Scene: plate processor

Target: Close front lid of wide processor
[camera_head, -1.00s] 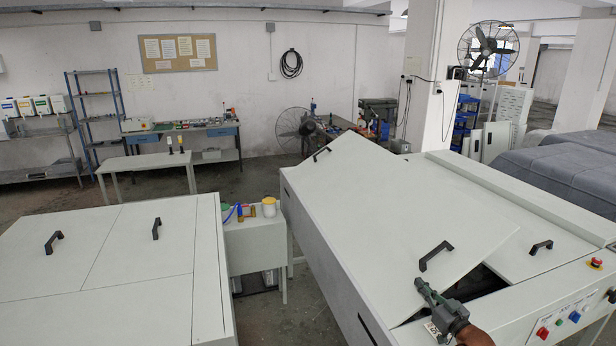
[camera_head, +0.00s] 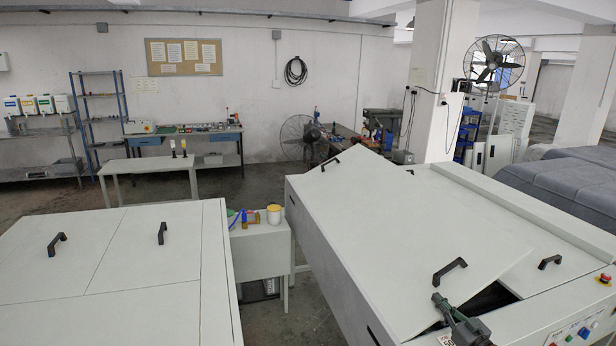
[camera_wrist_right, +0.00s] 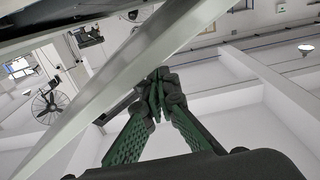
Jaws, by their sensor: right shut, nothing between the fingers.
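The wide processor (camera_head: 338,262) stands at the right in the head view. Its front lid (camera_head: 400,225), a large pale panel with a black handle (camera_head: 450,271) at the near right corner, is tilted up and askew. A dark gap (camera_head: 487,300) shows under its near right edge. My right gripper (camera_head: 437,299) is shut and empty, with its tip close to the lid's near edge just below the handle. In the right wrist view the shut fingers (camera_wrist_right: 157,80) are beside the lid's edge (camera_wrist_right: 110,92); I cannot tell whether they touch it. The left gripper is not in view.
A second flat panel with a handle (camera_head: 549,262) lies right of the lid. A control panel with buttons and a red knob (camera_head: 603,279) is at the near right. Another pale machine (camera_head: 150,290) stands at the left. A small side table (camera_head: 262,245) with bottles stands between.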

